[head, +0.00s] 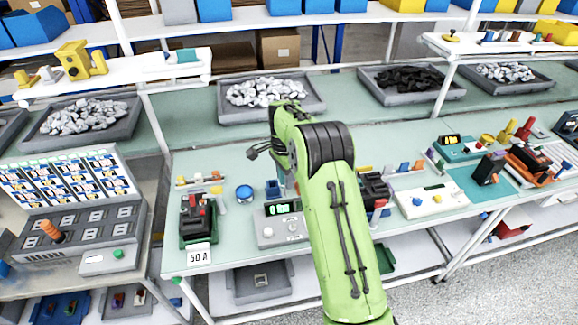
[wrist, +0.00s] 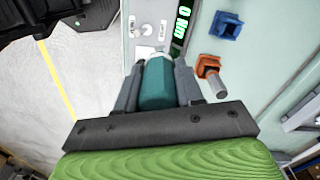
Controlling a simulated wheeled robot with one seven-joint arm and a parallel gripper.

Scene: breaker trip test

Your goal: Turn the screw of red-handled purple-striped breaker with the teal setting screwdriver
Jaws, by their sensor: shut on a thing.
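My gripper (wrist: 158,78) is shut on the teal screwdriver (wrist: 157,88), whose handle sits between the two grey fingers in the wrist view. The screwdriver's tip is hidden. In the head view my green arm covers the gripper and the tool. A black breaker with red parts (head: 196,214) stands on a green base at the left of the bench, by a "50 A" label. Another dark breaker (head: 374,190) stands just right of my arm, partly hidden. I cannot make out a purple stripe on either one.
A grey tester (head: 283,229) with a green display stands left of my arm; its display (wrist: 184,22) also shows in the wrist view. A blue holder (wrist: 226,26) and an orange holder (wrist: 207,66) are nearby. A white box (head: 428,200) stands to the right.

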